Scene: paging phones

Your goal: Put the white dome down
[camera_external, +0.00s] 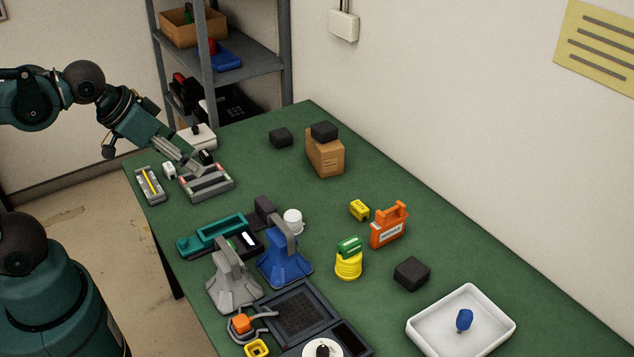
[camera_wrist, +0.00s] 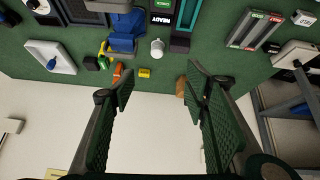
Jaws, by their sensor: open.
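The white dome (camera_external: 292,221) is a small white rounded piece standing on the green table, just behind the blue stand. It also shows in the wrist view (camera_wrist: 157,47), above the gap between my fingers and apart from them. My gripper (camera_external: 196,163) is over the far left end of the table, near the grey tray with red and green marks, well away from the dome. In the wrist view my gripper (camera_wrist: 160,88) is open, with nothing between its fingers.
A blue stand (camera_external: 285,262) and grey stand (camera_external: 233,283) rise beside the dome. A teal tray (camera_external: 212,236), orange module (camera_external: 389,226), cardboard box (camera_external: 323,155) and white tray (camera_external: 461,329) stand around. The grey tray (camera_external: 207,184) lies under my gripper. Shelving stands behind.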

